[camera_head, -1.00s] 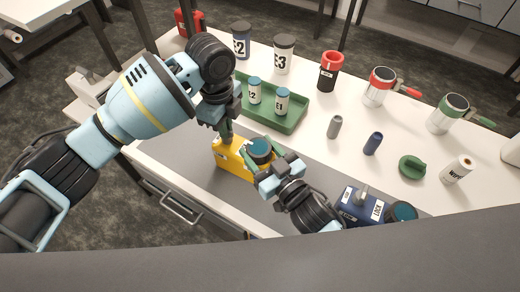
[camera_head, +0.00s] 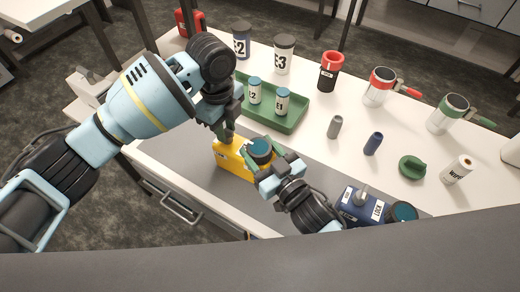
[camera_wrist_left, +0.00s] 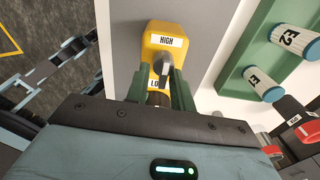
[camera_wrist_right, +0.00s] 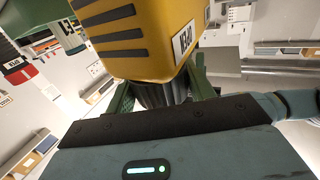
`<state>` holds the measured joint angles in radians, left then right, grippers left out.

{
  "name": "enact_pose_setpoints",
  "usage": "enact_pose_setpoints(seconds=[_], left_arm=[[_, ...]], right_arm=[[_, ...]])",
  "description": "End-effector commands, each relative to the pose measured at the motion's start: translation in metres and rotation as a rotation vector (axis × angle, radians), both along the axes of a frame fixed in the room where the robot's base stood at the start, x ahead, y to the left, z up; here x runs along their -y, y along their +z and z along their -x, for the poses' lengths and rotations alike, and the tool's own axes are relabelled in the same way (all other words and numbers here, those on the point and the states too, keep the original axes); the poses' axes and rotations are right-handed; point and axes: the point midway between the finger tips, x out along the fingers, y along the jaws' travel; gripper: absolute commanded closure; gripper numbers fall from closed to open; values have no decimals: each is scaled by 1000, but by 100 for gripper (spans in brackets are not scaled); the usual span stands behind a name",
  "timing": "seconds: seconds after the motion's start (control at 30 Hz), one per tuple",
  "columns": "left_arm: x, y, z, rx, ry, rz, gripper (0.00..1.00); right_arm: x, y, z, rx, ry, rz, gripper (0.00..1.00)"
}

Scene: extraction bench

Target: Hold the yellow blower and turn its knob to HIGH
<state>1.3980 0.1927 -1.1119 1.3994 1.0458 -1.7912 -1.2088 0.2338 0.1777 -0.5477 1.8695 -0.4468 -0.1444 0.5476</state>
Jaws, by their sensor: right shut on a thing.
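The yellow blower (camera_head: 231,158) is at the bench's front edge, under both grippers. In the left wrist view its yellow face (camera_wrist_left: 178,28) has a HIGH label at the top and a LOW label below. The grey knob (camera_wrist_left: 165,66) sits between these labels. My left gripper (camera_head: 228,137) points down at this face, its green fingers (camera_wrist_left: 163,82) apart on either side of the knob; contact is unclear.
A green tray (camera_head: 291,124) with bottles E2 and E1 is just behind the blower. A blue device (camera_head: 350,207) labelled LOCK stands right of my right gripper. Jars, mugs and small caps fill the back and right. The grey mat (camera_head: 185,158) left of the blower is clear.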

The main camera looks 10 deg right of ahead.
Motion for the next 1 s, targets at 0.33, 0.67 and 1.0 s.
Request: enact_pose_setpoints(seconds=[0.33,0.67,1.0], left_arm=[[1,38,-2,8,1,5,76],[1,67,-2,9,1,6,76],[1,68,-2,8,1,5,76]], right_arm=[[3,-8,0,-14,-6,14,80],[3,-8,0,-14,-6,14,80],[2,-8,1,-14,-5,14,37]])
